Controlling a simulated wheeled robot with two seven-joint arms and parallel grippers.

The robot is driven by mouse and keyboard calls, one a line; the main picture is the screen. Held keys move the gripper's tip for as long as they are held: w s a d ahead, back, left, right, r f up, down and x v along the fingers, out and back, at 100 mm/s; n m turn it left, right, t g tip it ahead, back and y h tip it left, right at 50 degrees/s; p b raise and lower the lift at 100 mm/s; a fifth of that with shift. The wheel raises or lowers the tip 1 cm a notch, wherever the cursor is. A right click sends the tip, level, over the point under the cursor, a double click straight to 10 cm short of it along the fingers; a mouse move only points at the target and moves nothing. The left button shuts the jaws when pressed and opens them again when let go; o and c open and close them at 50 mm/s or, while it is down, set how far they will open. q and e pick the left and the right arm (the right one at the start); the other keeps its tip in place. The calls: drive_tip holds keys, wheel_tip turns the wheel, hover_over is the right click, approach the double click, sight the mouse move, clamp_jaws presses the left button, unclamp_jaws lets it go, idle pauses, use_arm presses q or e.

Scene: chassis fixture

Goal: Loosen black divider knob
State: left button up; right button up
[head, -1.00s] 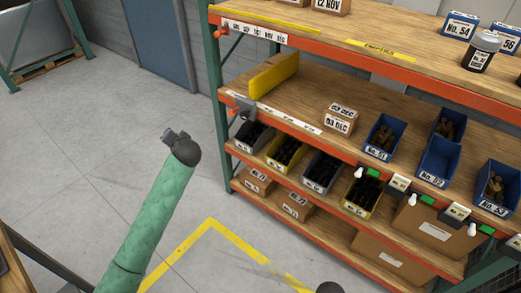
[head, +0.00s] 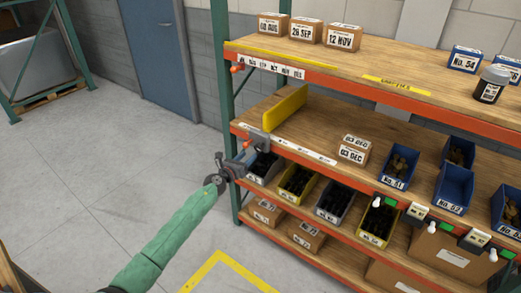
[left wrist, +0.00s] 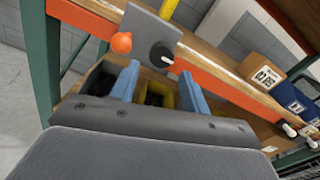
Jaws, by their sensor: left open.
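The black divider knob (left wrist: 161,55) sits on a grey bracket plate (left wrist: 145,28) at the shelf's front edge in the left wrist view. An orange ball knob (left wrist: 121,43) is to its left on the same plate. The yellow divider (head: 285,108) stands upright on the middle shelf in the head view, above its grey bracket (head: 259,141). My left gripper (head: 243,157) is in front of and just below that bracket. Its two blue fingers (left wrist: 159,76) are open and empty, with the black knob ahead between the tips, apparently apart from them. I cannot make out the black knob in the head view.
Bins of dark parts (head: 297,181) stand under the shelf edge, close to the left gripper. A green rack post (head: 222,60) rises to the left. Small boxes (head: 354,148) and blue bins (head: 397,167) stand to the right. The floor (head: 80,170) at left is clear.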

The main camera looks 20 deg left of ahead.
sight(257, 149)
use_arm(q)
drive_tip(key=shift+m, duration=0.5)
drive_tip(key=shift+x, duration=3.85)
drive_tip(key=shift+d, duration=0.15)
use_arm(e)
drive_tip(key=shift+d+f, duration=0.1)
drive_tip(key=shift+f, duration=0.1)
use_arm(q)
drive_tip(key=c, duration=0.7)
